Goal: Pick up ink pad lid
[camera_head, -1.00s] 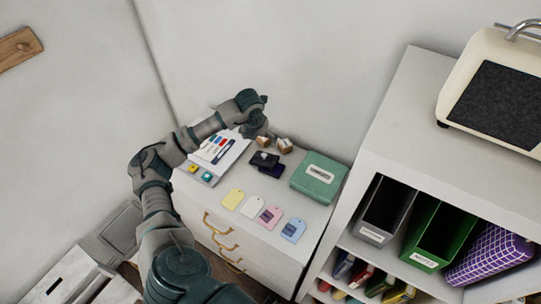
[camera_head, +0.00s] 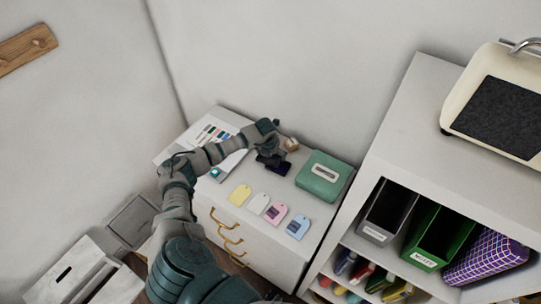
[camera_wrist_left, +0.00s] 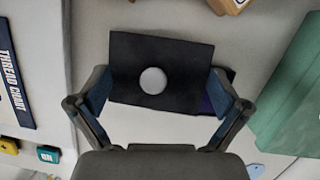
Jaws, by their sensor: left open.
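The ink pad lid (camera_wrist_left: 180,64) is a flat black square with a round pale knob, seen in the left wrist view. My left gripper (camera_wrist_left: 158,88) is open, with one finger at each side of the lid. I cannot tell whether the fingers touch it. The dark purple ink pad (camera_wrist_left: 218,92) shows partly from under the lid's right side, beside the right finger. In the head view my left gripper (camera_head: 271,158) is low over the cabinet top and largely hides the lid. The ink pad (camera_head: 279,168) shows just right of it. My right gripper is out of view.
A green box (camera_head: 322,178) stands to the right on the cabinet top. A wooden stamp (camera_head: 291,144) is behind the gripper. Several coloured tags (camera_head: 259,204) lie along the front. A thread chart (camera_wrist_left: 14,75) and small coloured boxes (camera_wrist_left: 47,154) are at left.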

